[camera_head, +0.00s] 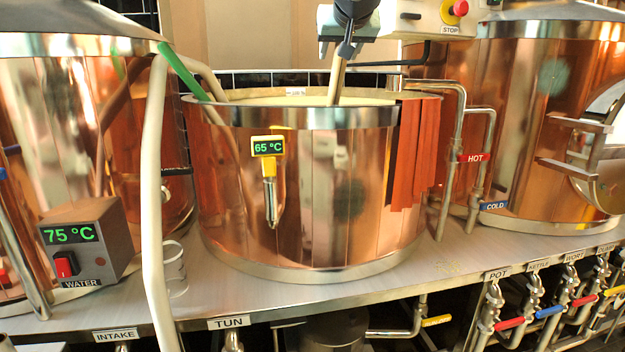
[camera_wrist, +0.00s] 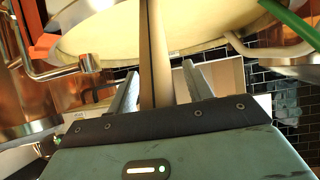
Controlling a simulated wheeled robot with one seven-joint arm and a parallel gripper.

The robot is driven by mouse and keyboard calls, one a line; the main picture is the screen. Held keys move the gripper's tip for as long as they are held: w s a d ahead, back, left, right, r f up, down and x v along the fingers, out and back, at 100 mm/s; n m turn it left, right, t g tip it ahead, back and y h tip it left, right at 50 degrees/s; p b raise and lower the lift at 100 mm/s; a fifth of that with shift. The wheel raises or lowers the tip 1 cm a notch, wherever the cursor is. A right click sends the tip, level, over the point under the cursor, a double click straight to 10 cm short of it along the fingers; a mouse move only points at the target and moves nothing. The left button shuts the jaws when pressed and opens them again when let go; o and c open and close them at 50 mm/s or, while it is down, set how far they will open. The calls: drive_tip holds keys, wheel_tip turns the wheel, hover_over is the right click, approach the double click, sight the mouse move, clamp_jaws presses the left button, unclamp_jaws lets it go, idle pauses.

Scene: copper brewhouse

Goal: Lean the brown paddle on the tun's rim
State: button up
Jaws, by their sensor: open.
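The copper tun (camera_head: 310,190) stands mid-bench, open at the top, with a pale cream surface inside its steel rim (camera_head: 300,117). The brown paddle (camera_head: 336,82) shows as a slightly tilted shaft above the tun; its lower end is hidden inside, and I cannot tell whether it touches the rim. My gripper (camera_head: 347,47) is over the tun at the shaft's upper part. In the wrist view the fingers of my gripper (camera_wrist: 160,88) are open, one on each side of the paddle shaft (camera_wrist: 154,50), with gaps visible beside it.
A green stick (camera_head: 182,72) leans over the tun's left rim. Red-brown cloth (camera_head: 411,155) hangs over the right rim. A pale hose (camera_head: 154,190) stands front left. A clear glass (camera_head: 174,268) and water control box (camera_head: 82,243) are on the bench. Pipes (camera_head: 458,150) rise at right.

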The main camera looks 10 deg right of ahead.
drive_tip(key=b+v, duration=0.2)
drive_tip(key=v, duration=1.5)
drive_tip(key=shift+r, duration=0.25)
drive_tip(key=shift+s, duration=0.15)
drive_tip(key=s+a+f+n+g+y+p, duration=0.1)
drive_tip(key=s+a+f+n+g, duration=0.2)
drive_tip(key=f, duration=0.5)
drive_tip(key=s+a+f+n+g+y+p, duration=0.15)
drive_tip(key=s+a+f, duration=0.25)
drive_tip(key=f, duration=0.4)
drive_tip(key=s+a+f+n+g+p, duration=0.1)
drive_tip(key=s+a+f+g, duration=0.2)
drive_tip(key=f, duration=0.5)
drive_tip(key=s+d+f+n+g+p, duration=0.1)
drive_tip(key=s+d+f+g, duration=0.1)
drive_tip(key=s+f, duration=0.6)
drive_tip(key=s+d+f+n+g+p, duration=0.2)
drive_tip(key=s+f, duration=0.7)
drive_tip(key=s, duration=0.4)
drive_tip(key=shift+s+d+h, duration=0.25)
drive_tip(key=shift+h, duration=0.2)
drive_tip(key=shift+g, duration=0.25)
